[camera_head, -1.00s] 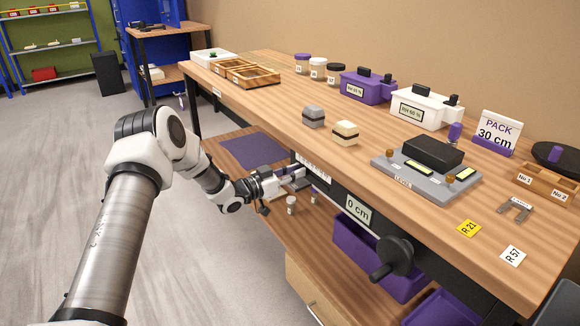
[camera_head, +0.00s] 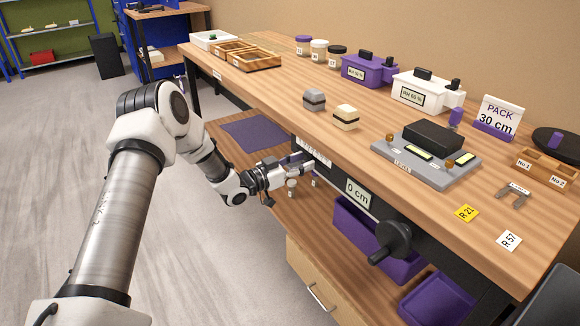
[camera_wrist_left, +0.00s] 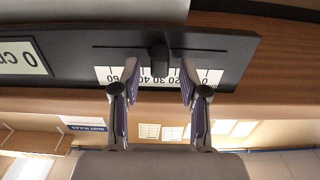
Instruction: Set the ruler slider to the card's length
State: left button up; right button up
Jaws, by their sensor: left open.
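The card (camera_head: 497,118) stands at the back right of the bench and reads "PACK 30 cm". The ruler scale (camera_head: 312,153) is on the bench's front face, left of a display (camera_head: 358,194) that reads 0 cm. In the left wrist view the scale (camera_wrist_left: 208,76) is upside down, on a dark panel with a slot. The dark slider knob (camera_wrist_left: 158,57) sits there. My left gripper (camera_head: 310,166) is open at the ruler. In the left wrist view its fingertips (camera_wrist_left: 159,72) lie on either side of the knob, with gaps; contact is not visible. My right gripper is out of view.
A crank handle (camera_head: 390,242) juts from the front below the display. A grey device (camera_head: 428,150), two small blocks, a purple box and a white box stand on the bench top. A lower shelf with a purple mat (camera_head: 254,133) lies under the arm.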

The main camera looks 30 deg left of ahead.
pick_arm(q)
jog(key=v, duration=1.1)
jog(key=shift+s, duration=0.15)
